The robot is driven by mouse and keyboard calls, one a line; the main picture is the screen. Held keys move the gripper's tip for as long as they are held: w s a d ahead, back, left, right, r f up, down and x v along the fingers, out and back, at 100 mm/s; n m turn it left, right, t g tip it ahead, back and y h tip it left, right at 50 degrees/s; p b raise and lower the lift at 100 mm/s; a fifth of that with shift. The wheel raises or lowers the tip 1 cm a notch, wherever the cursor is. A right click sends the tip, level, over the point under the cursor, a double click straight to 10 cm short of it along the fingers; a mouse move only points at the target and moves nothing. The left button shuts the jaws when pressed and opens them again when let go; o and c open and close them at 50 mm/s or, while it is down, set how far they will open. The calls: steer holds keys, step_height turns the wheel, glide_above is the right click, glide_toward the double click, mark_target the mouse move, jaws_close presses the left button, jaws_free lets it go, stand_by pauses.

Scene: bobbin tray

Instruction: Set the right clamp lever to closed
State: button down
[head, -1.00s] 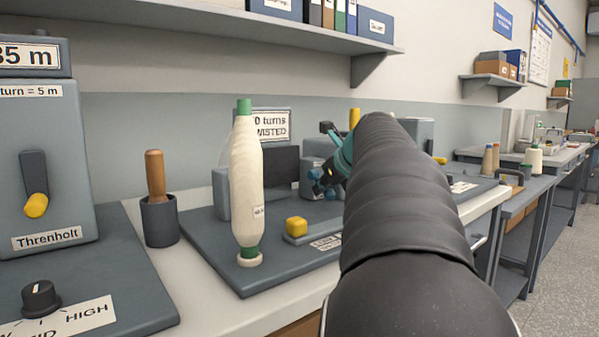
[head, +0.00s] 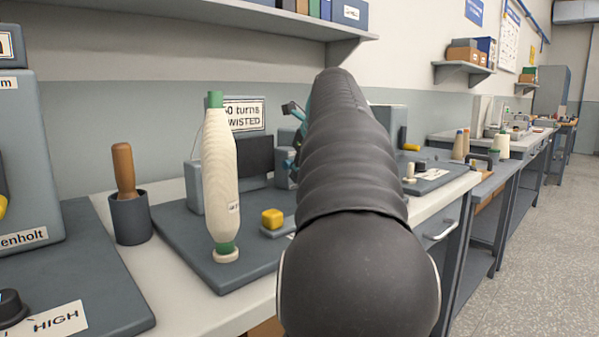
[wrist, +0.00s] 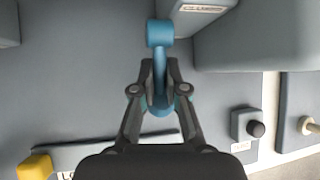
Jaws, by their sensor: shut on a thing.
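In the wrist view my gripper (wrist: 160,78) is shut on a blue lever (wrist: 159,34). The fingers pinch the lever's shank below its thick round end, which points to the top of the picture. The lever's blue lower end (wrist: 158,109) shows between the finger links. In the head view my dark arm covers most of the gripper and the lever. Only small teal and blue bits show at its left edge, so the lever's angle cannot be read there.
The yellow block also shows in the wrist view (wrist: 35,167). A wooden-handled tool (head: 124,171) stands in a dark cup to the left. A grey housing (wrist: 260,35) lies close right of the lever.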

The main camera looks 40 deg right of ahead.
steer(key=shift+s+d+f, duration=0.1)
steer(key=shift+s+f, duration=0.2)
stand_by(0.6)
steer(key=c, duration=1.2)
jaws_free()
steer(key=shift+c, duration=0.2)
steer(key=shift+o, duration=1.3)
steer(key=shift+s+d, duration=0.1)
steer(key=shift+s, duration=0.05)
steer(key=shift+r, duration=0.2)
steer(key=v, duration=1.2)
